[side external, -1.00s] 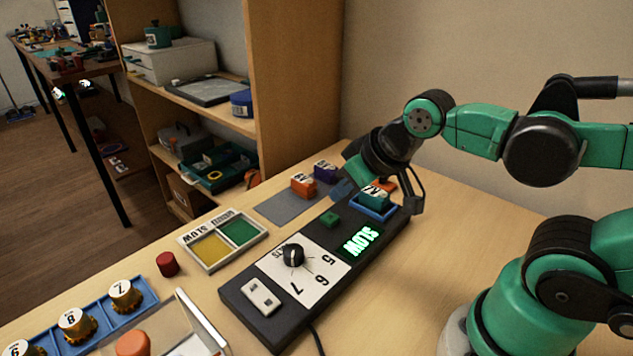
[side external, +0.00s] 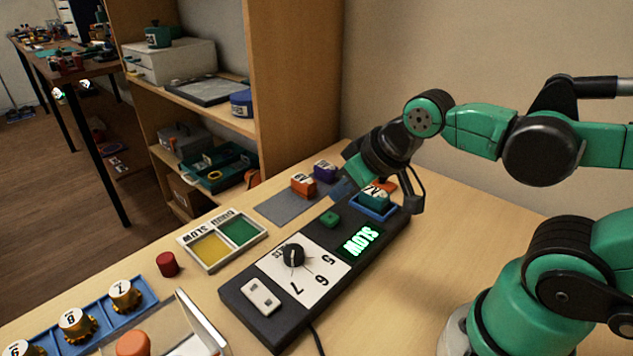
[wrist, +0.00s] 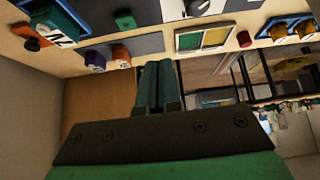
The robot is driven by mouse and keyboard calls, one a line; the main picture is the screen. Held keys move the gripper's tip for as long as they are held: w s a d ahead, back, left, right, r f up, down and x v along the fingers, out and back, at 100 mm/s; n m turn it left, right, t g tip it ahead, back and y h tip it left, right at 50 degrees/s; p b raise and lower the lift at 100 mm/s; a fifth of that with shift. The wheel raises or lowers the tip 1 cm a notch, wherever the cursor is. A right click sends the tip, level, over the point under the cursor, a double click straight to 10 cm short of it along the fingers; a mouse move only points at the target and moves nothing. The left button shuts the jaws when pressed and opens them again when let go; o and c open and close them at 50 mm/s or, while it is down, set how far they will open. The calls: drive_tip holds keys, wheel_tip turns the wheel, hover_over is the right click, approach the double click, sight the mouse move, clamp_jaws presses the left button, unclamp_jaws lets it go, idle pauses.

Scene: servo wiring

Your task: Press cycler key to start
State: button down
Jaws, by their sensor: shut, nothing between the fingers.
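The cycler (side external: 235,292) is a long dark box on the bench. Its display (side external: 362,241) glows green and reads SLOW, upside down in the side view. A small green key (side external: 329,218) stands on its top, beside the display; the key also shows in the wrist view (wrist: 124,20). A black dial knob (side external: 293,255) sits on a white numbered plate. A teal servo (side external: 374,200) sits in the blue socket at the far end. My gripper (side external: 341,189) is shut and empty, above the far side of the cycler, apart from the key. Its closed fingers (wrist: 158,85) fill the wrist view's centre.
An orange servo (side external: 302,184) and a purple servo (side external: 325,170) stand on a grey mat (side external: 282,207) behind the cycler. A sorting tray (side external: 184,240) with yellow and green compartments and a red cylinder (side external: 167,264) lie left. Bare bench (side external: 440,225) lies right of the cycler.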

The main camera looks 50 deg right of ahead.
drive_tip(key=n, duration=0.1)
drive_tip(key=n+t+y, duration=0.2)
drive_tip(key=n, duration=0.8)
hover_over(335, 218)
drive_tip(key=shift+r, duration=0.35)
drive_tip(key=shift+f, duration=4.4)
drive_tip(key=shift+r, duration=2.55)
drive_tip(key=shift+a, duration=0.1)
